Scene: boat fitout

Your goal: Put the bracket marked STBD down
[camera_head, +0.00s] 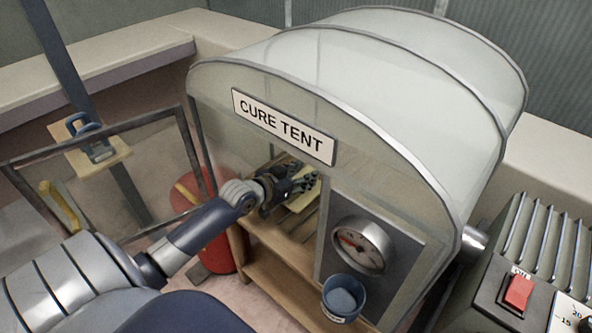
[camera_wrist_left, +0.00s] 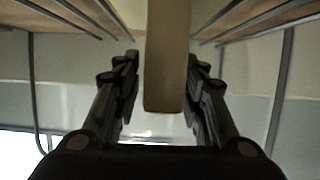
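My left gripper (camera_head: 275,190) is inside the cure tent (camera_head: 400,110), reached in through its open front. In the left wrist view, the gripper's two fingers (camera_wrist_left: 163,75) stand apart on either side of a plain tan, bar-shaped piece (camera_wrist_left: 166,60). A gap shows between the piece and the left finger; the right finger is very close to it or touching. This may be the bracket, but no STBD mark is readable. In the head view, a pale yellowish piece (camera_head: 304,196) shows just beyond the fingers, partly hidden by them. My right gripper is not in view.
Thin rods (camera_wrist_left: 255,25) run over a wooden surface in the tent. The tent's framed door (camera_head: 130,190) stands open at left, near a red cylinder (camera_head: 212,225). A gauge (camera_head: 360,245) and blue cup (camera_head: 343,297) are at the tent's front right. A red-switched heater-like unit (camera_head: 518,293) stands right.

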